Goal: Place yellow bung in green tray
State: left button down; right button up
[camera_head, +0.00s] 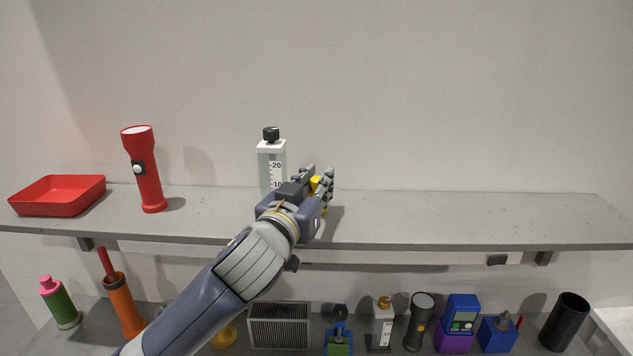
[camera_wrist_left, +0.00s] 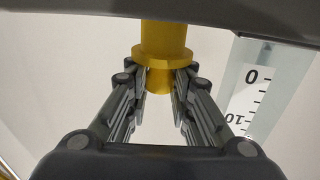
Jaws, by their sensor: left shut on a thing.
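The yellow bung (camera_head: 316,184) is just above the upper shelf, partly hidden by my left gripper (camera_head: 323,182). In the left wrist view the bung (camera_wrist_left: 163,42) has a wide flange, and its narrower end is between the fingers of my left gripper (camera_wrist_left: 160,78), which is shut on it. My right gripper is not in view. No green tray shows in either view; a red tray (camera_head: 75,211) sits at the left end of the upper shelf.
A red torch (camera_head: 148,180) and a white graduated container with a black cap (camera_head: 265,165) stand on the upper shelf (camera_head: 450,215), the container close to my gripper. The shelf's right half is clear. Several bottles, torches and devices stand on the lower shelf.

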pick_arm(q)
jog(key=shift+f, duration=0.2)
jog(key=c, duration=1.4)
grip_release()
jog(key=shift+r, duration=0.1)
